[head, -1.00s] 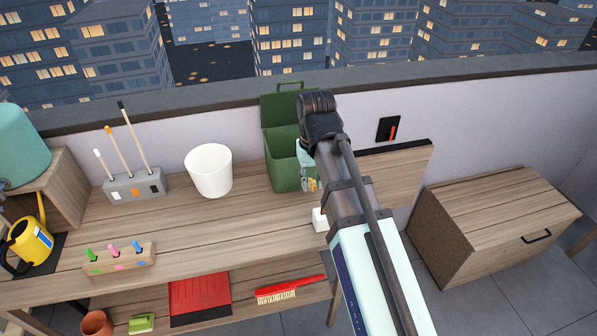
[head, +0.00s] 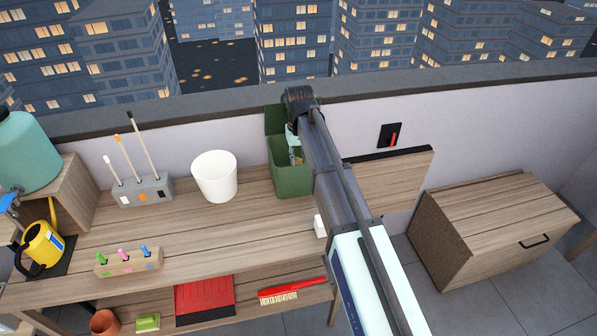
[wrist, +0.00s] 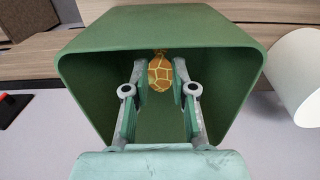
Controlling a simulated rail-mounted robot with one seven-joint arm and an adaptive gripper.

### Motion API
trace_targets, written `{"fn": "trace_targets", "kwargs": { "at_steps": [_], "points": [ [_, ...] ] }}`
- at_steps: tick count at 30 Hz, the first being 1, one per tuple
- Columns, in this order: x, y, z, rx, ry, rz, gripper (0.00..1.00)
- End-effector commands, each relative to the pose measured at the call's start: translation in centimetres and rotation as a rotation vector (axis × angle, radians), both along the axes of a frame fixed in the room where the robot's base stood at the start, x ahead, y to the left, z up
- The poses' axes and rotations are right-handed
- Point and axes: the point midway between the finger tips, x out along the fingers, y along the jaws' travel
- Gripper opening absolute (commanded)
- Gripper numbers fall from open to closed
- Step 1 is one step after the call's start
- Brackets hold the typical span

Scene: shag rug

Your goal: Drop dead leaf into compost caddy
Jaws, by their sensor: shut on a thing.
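The green compost caddy (head: 291,181) stands open at the back of the bench, its lid tipped up behind it. In the wrist view the caddy's rim (wrist: 85,50) surrounds my gripper (wrist: 160,78), with the fingers reaching into its mouth. The dead leaf (wrist: 160,73), yellow-brown with paler veins, is held between the fingertips inside the opening. In the head view my gripper (head: 295,150) is over the caddy, partly hidden by my arm. The caddy's bottom is not clearly visible.
A white pot (head: 214,178) stands left of the caddy. A grey holder with upright sticks (head: 143,190), a wooden peg block (head: 128,262) and a yellow watering can (head: 42,245) are further left. The bench front between them is clear.

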Motion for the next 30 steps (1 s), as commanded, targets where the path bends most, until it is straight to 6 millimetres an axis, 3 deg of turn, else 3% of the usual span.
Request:
{"fn": "trace_targets", "kwargs": {
  "at_steps": [3,11,19,30],
  "points": [
    [-0.1,0.0,-1.6,0.000,0.001,0.000,0.12],
    [0.0,0.0,-3.0,0.000,0.000,0.000,0.12],
    [0.0,0.0,-6.6,0.000,0.001,0.000,0.12],
    [0.4,0.1,-7.3,0.000,-0.001,0.000,0.12]
  ]
}}
